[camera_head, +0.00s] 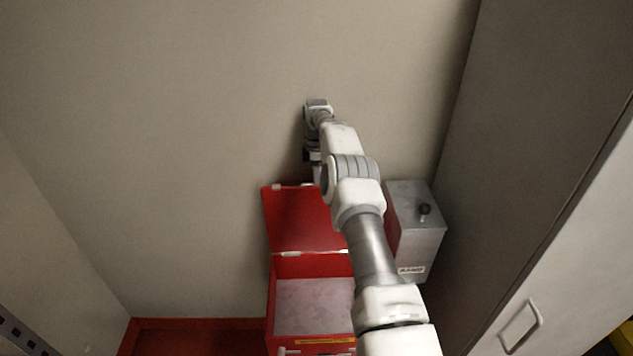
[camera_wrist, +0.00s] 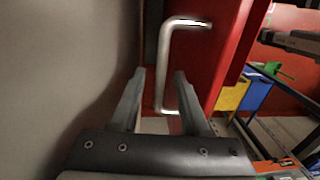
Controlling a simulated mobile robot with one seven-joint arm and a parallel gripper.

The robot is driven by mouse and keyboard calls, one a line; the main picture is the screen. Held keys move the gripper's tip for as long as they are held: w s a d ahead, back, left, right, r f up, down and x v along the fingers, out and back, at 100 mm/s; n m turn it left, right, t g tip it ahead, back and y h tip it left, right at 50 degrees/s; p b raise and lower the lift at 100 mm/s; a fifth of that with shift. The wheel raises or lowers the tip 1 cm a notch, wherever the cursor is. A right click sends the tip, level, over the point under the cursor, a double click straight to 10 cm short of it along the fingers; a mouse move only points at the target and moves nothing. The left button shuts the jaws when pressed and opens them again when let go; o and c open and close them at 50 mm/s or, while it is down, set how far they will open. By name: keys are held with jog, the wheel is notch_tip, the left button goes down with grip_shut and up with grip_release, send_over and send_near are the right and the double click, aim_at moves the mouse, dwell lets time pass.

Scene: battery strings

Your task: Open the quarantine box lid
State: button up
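The red quarantine box (camera_head: 272,305) stands against the wall in the head view. Its red lid (camera_head: 295,222) is raised, standing up at the back edge, and the grey inside of the box shows. In the wrist view the lid (camera_wrist: 222,55) fills the upper middle, with a silver bar handle (camera_wrist: 164,60) on it. My gripper (camera_wrist: 162,76) is open, its two fingers on either side of the handle bar with gaps visible. In the head view my gripper is above the lid's top edge, mostly hidden by my arm, which also covers the box's right side.
A grey metal box (camera_head: 415,230) with a black knob stands right of the red box. A tall cabinet with a handle (camera_head: 520,325) is at the right. In the wrist view, yellow (camera_wrist: 232,96) and blue (camera_wrist: 256,90) bins are beyond the lid. The wall is close behind.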

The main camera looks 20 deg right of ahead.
jog(key=shift+w+r, duration=0.1)
jog(key=shift+r, duration=0.1)
notch_tip(320, 180, up, 6)
jog(key=shift+w+r+p, duration=0.1)
jog(key=shift+p, duration=1.1)
jog(key=shift+r+p, duration=0.6)
jog(key=shift+p, duration=0.5)
